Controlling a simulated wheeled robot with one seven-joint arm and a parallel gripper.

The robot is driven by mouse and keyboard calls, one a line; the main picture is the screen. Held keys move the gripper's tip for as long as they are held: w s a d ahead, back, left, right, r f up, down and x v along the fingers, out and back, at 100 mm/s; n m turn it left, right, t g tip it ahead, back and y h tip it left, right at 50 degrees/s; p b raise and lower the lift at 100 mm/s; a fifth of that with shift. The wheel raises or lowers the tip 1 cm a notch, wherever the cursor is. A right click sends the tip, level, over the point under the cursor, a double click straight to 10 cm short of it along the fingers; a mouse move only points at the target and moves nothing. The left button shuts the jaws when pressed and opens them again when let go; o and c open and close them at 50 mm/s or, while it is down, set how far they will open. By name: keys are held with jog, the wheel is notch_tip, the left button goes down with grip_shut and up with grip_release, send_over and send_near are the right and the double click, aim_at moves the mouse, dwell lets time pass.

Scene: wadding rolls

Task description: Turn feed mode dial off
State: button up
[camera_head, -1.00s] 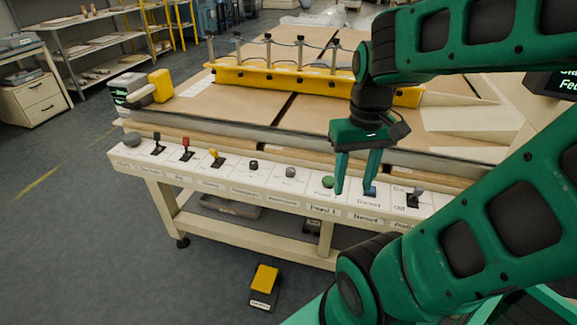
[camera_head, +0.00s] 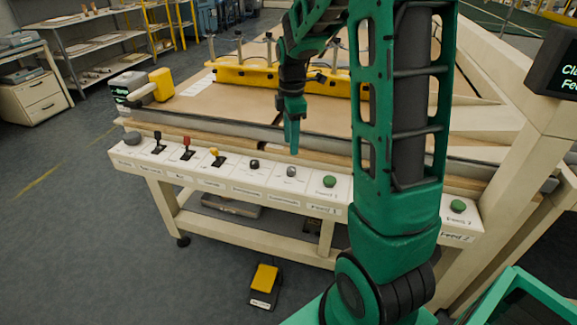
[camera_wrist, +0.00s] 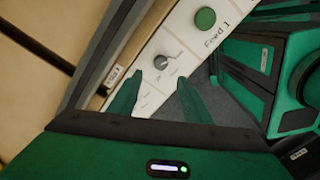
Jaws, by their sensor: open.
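Two small dials sit side by side on the white control panel (camera_head: 170,164), a dark one (camera_head: 254,164) and a greyer one (camera_head: 290,171). Their labels are too small to read, so I cannot tell which is the feed mode dial. My gripper (camera_head: 293,152) is open and empty, pointing down just above and behind the greyer dial. In the wrist view this dial (camera_wrist: 162,62) shows just beyond the gap between my open fingers (camera_wrist: 160,92). I see no contact. Its exact setting is hard to read.
The green Feed 1 button (camera_head: 329,181) is right of the dials. Black, red and yellow levers (camera_head: 188,148) stand to the left. Another green button (camera_head: 457,206) is at the far right. My arm hides part of the panel. A yellow clamp bar (camera_head: 240,75) crosses the table behind.

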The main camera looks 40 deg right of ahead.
aim_at(291, 168)
notch_tip(291, 168, down, 10)
jog(key=shift+s+r, duration=0.1)
jog(key=shift+r, duration=0.05)
dwell(0.4)
